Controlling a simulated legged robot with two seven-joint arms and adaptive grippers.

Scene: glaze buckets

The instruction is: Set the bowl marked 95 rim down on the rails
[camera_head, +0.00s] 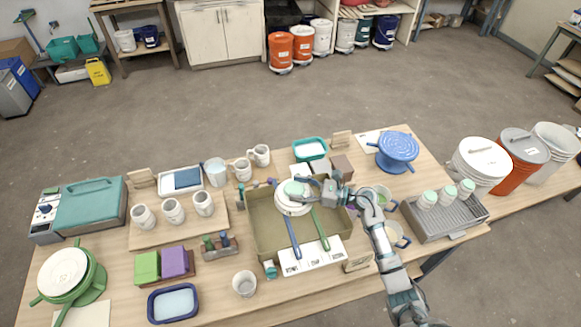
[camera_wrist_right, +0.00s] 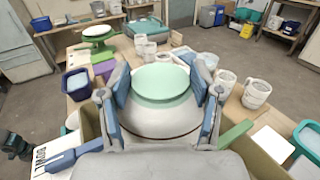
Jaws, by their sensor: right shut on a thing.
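My right gripper (camera_head: 309,190) is shut on a white bowl (camera_head: 292,205) with a pale green top face, above the olive tray (camera_head: 254,234). In the right wrist view the two blue-padded fingers (camera_wrist_right: 165,92) stand on either side of the bowl's green round part (camera_wrist_right: 160,80). The wider white part (camera_wrist_right: 157,122) lies below it, so the bowl looks rim down. I cannot read a number on it. A grey slatted rack (camera_head: 447,224) stands at the table's right end and bears several white pieces with green tops (camera_head: 447,194). My left gripper is not in view.
A blue-handled tool (camera_head: 293,238) and a green-handled tool (camera_head: 320,229) lean across the tray's front. Mugs with green inside (camera_head: 384,196) stand between tray and rack. A blue turntable (camera_head: 397,150) is behind them. Large buckets (camera_head: 480,163) stand beyond the rack.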

